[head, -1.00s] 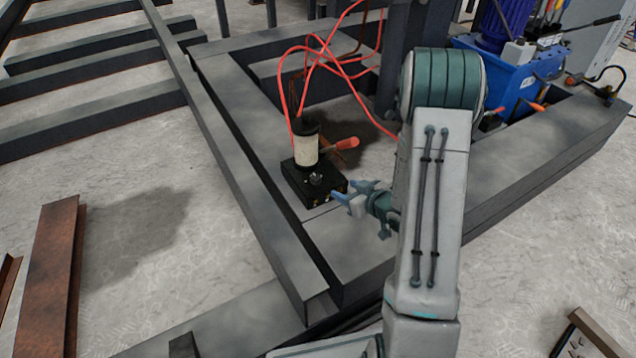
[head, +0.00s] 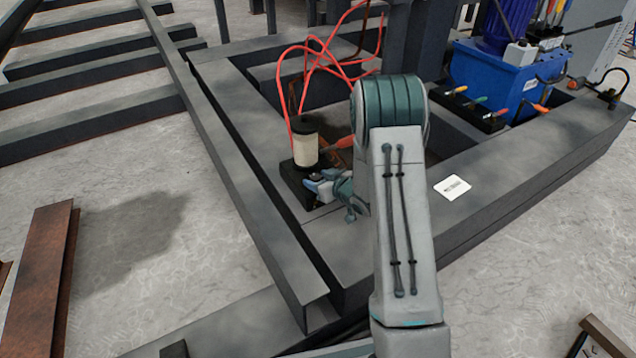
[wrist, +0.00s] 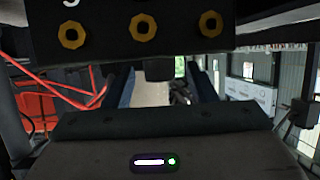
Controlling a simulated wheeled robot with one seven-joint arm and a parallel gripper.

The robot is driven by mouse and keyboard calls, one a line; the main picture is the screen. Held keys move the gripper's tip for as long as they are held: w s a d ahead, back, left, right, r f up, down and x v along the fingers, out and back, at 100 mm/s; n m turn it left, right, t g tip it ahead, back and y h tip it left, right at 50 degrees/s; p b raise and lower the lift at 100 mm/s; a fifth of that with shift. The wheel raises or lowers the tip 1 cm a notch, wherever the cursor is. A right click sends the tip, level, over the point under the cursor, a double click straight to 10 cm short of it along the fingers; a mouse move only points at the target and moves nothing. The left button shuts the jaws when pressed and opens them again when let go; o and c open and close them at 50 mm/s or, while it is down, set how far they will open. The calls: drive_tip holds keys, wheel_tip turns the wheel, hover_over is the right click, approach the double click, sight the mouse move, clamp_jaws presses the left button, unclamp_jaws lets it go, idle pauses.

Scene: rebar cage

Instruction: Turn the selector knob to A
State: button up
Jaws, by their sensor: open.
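The black control box (head: 292,184) sits on the grey beam frame, beside a cream cylinder with a black top. In the head view, my gripper (head: 314,182) is at the box's near right side, and its blue fingers cover the place of the selector knob. In the wrist view, the box (wrist: 150,22) fills the top, with several brass-ringed ports. A dark stub (wrist: 158,69), which looks like the selector knob, shows between my two spread fingers. The fingers are open; I cannot tell whether they touch it. The knob's pointer and the letter A cannot be read.
The cream cylinder (head: 305,148) with red hoses (head: 283,90) stands right behind the box. An orange-handled tool (head: 338,143) lies close by. Steel beams (head: 245,200) surround the spot. A blue hydraulic unit (head: 492,78) stands at the back right.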

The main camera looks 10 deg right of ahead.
drive_tip(key=shift+w, duration=0.1)
drive_tip(key=shift+a, duration=0.1)
drive_tip(key=c, duration=1)
drive_tip(key=shift+o, duration=0.2)
